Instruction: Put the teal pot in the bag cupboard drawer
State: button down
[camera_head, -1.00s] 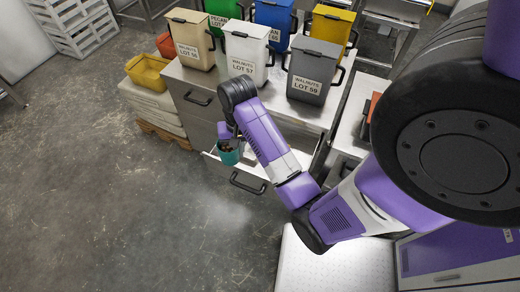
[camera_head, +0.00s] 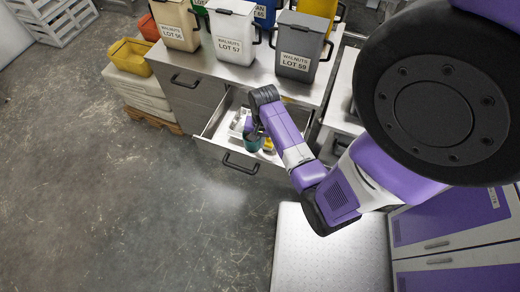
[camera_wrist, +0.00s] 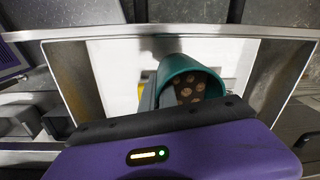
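The teal pot (camera_head: 254,144) has several brown round pieces inside; it also shows tilted in the wrist view (camera_wrist: 205,70). My gripper (camera_head: 256,130) is shut on the pot's wall. In the wrist view one grey finger reaches into the pot's mouth and the other is along its left side. The drawer (camera_head: 213,121) in the steel cupboard is open, and the pot is over its front part. I cannot tell whether the pot touches the drawer floor. In the wrist view the drawer's side wall (camera_wrist: 68,85) and pale floor surround the pot.
The drawer also holds pale and yellow items, partly hidden by my arm. Lidded bins, including a grey one (camera_head: 301,45) and a white one (camera_head: 232,32), stand on the counter above. A yellow bin (camera_head: 130,57) sits on stacked sacks to the left.

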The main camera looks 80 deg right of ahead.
aim_at(260, 155)
jog(key=shift+f, duration=3.1)
jog(key=shift+f+b, duration=0.15)
jog(key=shift+b, duration=0.15)
jog(key=c, duration=1.7)
grip_release()
jog(key=r, duration=0.8)
jog(key=r+p, duration=0.1)
jog(key=r, duration=0.3)
jog(key=shift+s+r, duration=0.15)
jog(key=shift+s, duration=0.1)
